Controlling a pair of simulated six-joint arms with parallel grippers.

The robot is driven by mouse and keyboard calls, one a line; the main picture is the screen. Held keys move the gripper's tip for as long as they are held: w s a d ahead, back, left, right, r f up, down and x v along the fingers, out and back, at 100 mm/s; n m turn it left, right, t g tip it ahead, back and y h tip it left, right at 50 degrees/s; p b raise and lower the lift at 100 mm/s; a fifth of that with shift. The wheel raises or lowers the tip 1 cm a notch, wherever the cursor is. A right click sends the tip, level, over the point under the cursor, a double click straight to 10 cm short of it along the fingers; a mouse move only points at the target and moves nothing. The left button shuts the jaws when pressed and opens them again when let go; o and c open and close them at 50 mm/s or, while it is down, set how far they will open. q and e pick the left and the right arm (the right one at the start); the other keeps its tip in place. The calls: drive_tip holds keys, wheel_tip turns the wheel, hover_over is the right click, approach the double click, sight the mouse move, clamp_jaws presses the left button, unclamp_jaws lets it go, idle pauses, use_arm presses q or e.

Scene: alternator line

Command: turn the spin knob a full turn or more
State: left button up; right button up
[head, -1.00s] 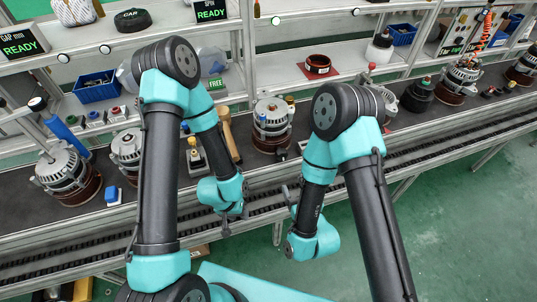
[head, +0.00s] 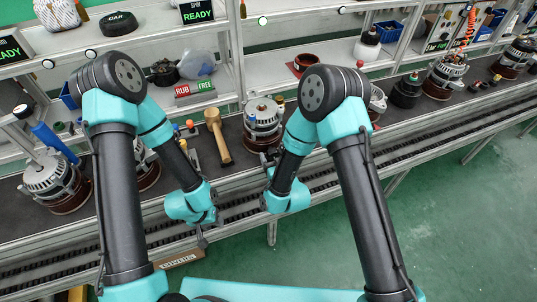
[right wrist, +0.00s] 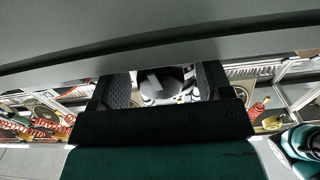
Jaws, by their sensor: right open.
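An alternator (head: 262,122) with a silver ribbed body and brown base stands upright on the dark bench in front of my right gripper (head: 268,166). The right gripper is small and partly hidden by its wrist in the head view. In the right wrist view its two black fingers (right wrist: 165,85) are apart, with a dark rounded thing (right wrist: 160,78) showing between them; I cannot tell whether this is the spin knob or whether they touch it. My left gripper (head: 203,238) hangs low in front of the bench edge; its jaws are too small to read.
A wooden mallet (head: 217,136) lies left of the alternator. A RUB FREE sign (head: 195,89) stands behind. More alternators stand at left (head: 55,180) and right (head: 445,75). A slotted rail (head: 350,170) runs along the bench front. Green floor (head: 430,220) is open at right.

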drive_tip(key=shift+w+a, duration=0.1)
drive_tip(key=shift+w, duration=0.15)
drive_tip(key=c, duration=0.9)
drive_tip(key=shift+c, duration=0.2)
drive_tip(key=shift+n, duration=1.4)
drive_tip(key=o, duration=0.9)
